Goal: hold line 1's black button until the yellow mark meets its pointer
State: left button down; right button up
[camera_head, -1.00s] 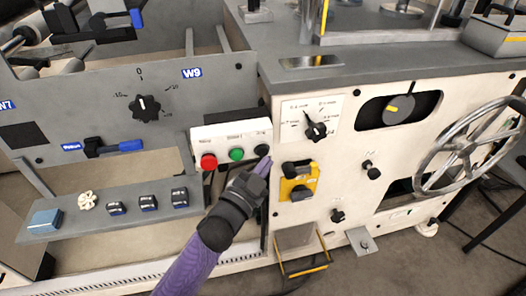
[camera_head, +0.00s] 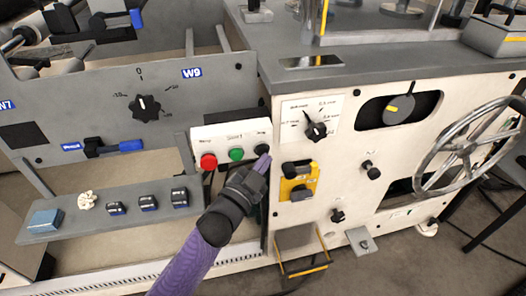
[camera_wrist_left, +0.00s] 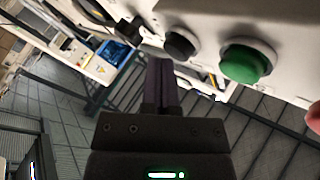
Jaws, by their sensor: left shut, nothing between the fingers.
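The white button box (camera_head: 229,133) carries a red button (camera_head: 208,161), a green button (camera_head: 236,154) and a black button (camera_head: 262,150) at its right end. My left gripper (camera_head: 262,165) is shut and empty, its tips just below the black button. In the left wrist view the shut fingers (camera_wrist_left: 160,66) end beside the black button (camera_wrist_left: 181,45); I cannot tell whether they touch it. The green button (camera_wrist_left: 245,63) is to its right. A round dial (camera_head: 400,108) with a yellow mark (camera_head: 392,108) sits in a dark slot at right.
A black selector knob (camera_head: 316,129) and a yellow switch (camera_head: 298,183) are right of the box. A handwheel (camera_head: 468,150) stands out at far right. A grey shelf (camera_head: 80,230) with several small blocks lies at left, below the W9 panel.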

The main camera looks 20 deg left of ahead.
pick_arm(q)
jog(key=shift+w+a, duration=0.1)
jog(key=shift+w, duration=0.05)
pick_arm(e)
jog(key=shift+a, duration=0.35)
pick_arm(q)
jog(key=shift+w+a, duration=0.15)
jog(key=shift+w, duration=0.1)
pick_arm(e)
jog(key=shift+d+f, duration=0.1)
jog(key=shift+d, duration=0.25)
jog(key=shift+a, duration=0.35)
dwell(0.4)
jog(key=shift+d, duration=0.35)
dwell(0.5)
jog(key=shift+a, duration=0.35)
pick_arm(q)
jog(key=shift+s, duration=0.1)
pick_arm(e)
jog(key=shift+d, duration=0.25)
dwell(0.4)
pick_arm(q)
jog(key=shift+s+d, duration=0.5)
jog(key=shift+s, duration=0.15)
pick_arm(e)
jog(key=shift+d+r, duration=0.1)
jog(key=shift+r, duration=0.3)
pick_arm(q)
jog(key=shift+p, duration=0.3)
